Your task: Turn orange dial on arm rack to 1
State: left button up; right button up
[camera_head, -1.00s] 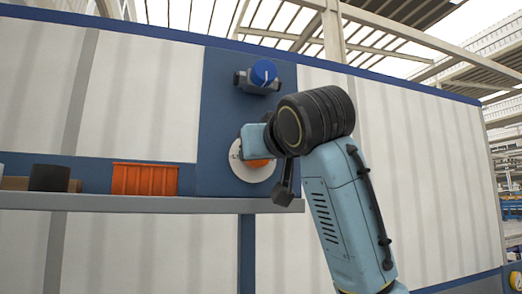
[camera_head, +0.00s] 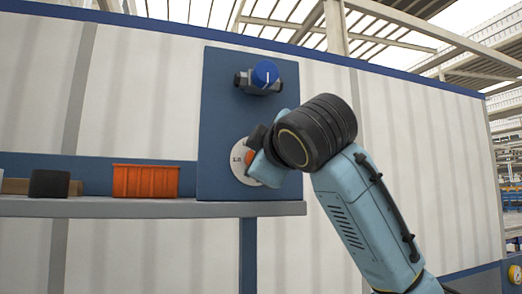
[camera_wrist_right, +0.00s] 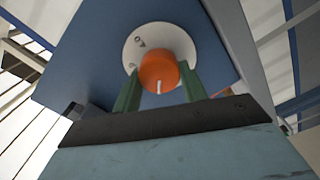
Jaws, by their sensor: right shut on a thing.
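The orange dial (camera_wrist_right: 158,68) sits on a round white plate (camera_wrist_right: 133,45) on the blue panel (camera_wrist_right: 85,50). Its white pointer line faces the bottom of the right wrist view. The green fingers of my right gripper (camera_wrist_right: 160,84) stand on both sides of the dial and are shut on it. In the head view only a sliver of the dial (camera_head: 249,158) shows behind my right gripper. Marks on the plate (camera_head: 238,157) are too small to read surely. My left gripper is not in view.
A blue knob (camera_head: 265,74) on a grey fitting is above the dial on the same panel. An orange crate (camera_head: 146,181) and a black object (camera_head: 50,183) stand on the grey shelf (camera_head: 110,208) to the left. The wall to the right is clear.

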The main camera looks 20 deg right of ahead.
jog(key=shift+f+n+p, duration=0.15)
jog(key=shift+n+p, duration=2.1)
jog(key=shift+n, duration=1.95)
jog(key=o, duration=1)
jog(key=shift+s, duration=0.15)
jog(key=s+b, duration=0.3)
jog(key=s, duration=1)
jog(key=shift+s+d, duration=0.1)
jog(key=shift+d, duration=0.1)
